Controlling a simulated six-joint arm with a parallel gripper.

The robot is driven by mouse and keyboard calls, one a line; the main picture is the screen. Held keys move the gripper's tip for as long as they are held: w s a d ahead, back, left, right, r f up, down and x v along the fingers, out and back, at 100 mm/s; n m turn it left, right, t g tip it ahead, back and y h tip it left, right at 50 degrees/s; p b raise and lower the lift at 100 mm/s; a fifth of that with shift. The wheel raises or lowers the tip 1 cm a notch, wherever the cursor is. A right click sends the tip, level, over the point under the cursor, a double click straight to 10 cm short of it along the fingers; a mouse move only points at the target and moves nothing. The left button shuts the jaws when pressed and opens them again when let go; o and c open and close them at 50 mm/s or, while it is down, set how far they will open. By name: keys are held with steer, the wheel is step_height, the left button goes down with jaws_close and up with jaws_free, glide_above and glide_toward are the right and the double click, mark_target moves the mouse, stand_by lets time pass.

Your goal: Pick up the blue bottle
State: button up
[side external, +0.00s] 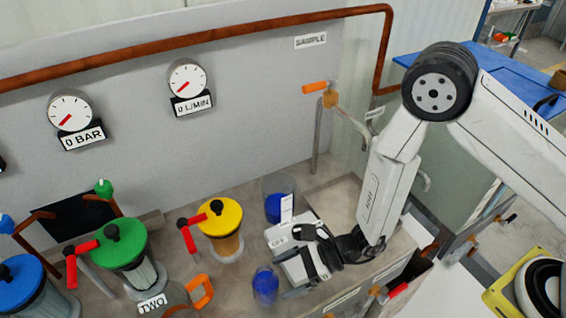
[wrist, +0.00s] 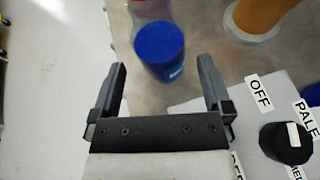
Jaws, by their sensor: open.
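A blue bottle (side external: 265,285) stands on the grey bench at the lower middle of the side view. In the wrist view, the blue bottle (wrist: 160,50) shows its round blue cap, just ahead of the fingertips and between their lines. My gripper (side external: 298,281) is open and empty, just right of the bottle in the side view. In the wrist view, my gripper (wrist: 162,68) has its two dark fingers spread wide, with the bottle apart from both. A second blue item (side external: 279,207) stands behind, in a clear container.
A white control box (side external: 287,262) labelled OFF stands close beside my gripper; its black knob (wrist: 288,143) shows in the wrist view. A yellow-lidded pump (side external: 221,222), a green-lidded pump (side external: 119,245) and an orange handle (side external: 203,292) are to the left. A sample tap (side external: 330,97) is behind.

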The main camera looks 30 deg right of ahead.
mark_target(268, 271)
steer(key=shift+x, duration=2.15)
steer(key=c, duration=1.3)
steer(key=shift+o, duration=0.2)
steer(key=shift+r, duration=0.25)
steer(key=shift+r, duration=4.65)
steer(key=shift+r, duration=0.1)
